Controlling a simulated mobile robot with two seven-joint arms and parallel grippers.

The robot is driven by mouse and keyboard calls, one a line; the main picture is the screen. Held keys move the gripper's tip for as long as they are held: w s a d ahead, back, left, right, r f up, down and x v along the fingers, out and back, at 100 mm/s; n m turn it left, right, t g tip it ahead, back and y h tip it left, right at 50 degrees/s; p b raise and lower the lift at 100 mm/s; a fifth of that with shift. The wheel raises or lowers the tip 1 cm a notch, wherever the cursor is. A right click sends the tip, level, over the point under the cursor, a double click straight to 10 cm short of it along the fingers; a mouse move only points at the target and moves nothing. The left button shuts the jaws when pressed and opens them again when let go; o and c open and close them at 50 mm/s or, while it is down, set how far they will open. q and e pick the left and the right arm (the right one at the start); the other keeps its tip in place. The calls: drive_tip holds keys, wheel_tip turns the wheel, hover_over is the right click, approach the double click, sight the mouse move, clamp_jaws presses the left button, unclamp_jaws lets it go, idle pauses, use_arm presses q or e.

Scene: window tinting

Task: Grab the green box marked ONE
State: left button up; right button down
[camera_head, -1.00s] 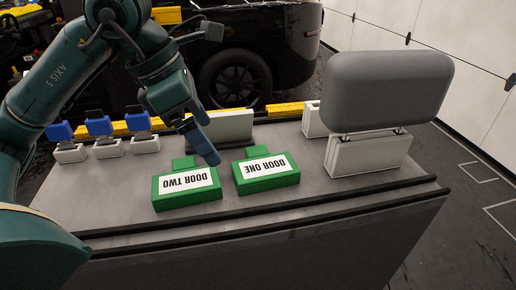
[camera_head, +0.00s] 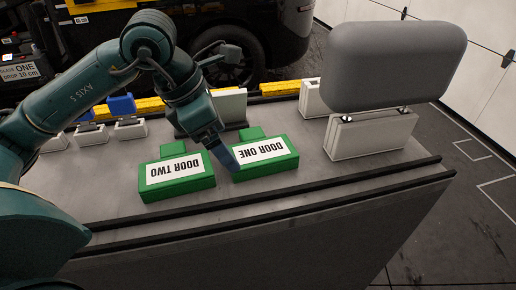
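The green box with the label DOOR ONE (camera_head: 262,168) lies on the grey table, its text upside down in my view. Beside it on the left is the green box labelled DOOR TWO (camera_head: 176,184). My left gripper (camera_head: 228,160) points down at the left end of the DOOR ONE box, close to the gap between the two boxes. Its blue-grey finger overlaps that box's left edge in the picture; I cannot tell whether it touches. The finger opening is not clear from this angle. My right gripper is not in view.
A grey padded block (camera_head: 392,65) on a white base (camera_head: 370,135) stands at the right of the table (camera_head: 330,180). White holders with blue tops (camera_head: 122,104) stand at the back left. A white panel (camera_head: 230,104) stands behind the boxes. A black vehicle is beyond the table.

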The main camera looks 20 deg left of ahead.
sight(258, 150)
use_arm(q)
drive_tip(key=x, duration=0.3)
drive_tip(key=shift+d+f, duration=0.2)
drive_tip(key=shift+f, duration=0.15)
drive_tip(key=shift+c, duration=0.5)
drive_tip(key=c, duration=1)
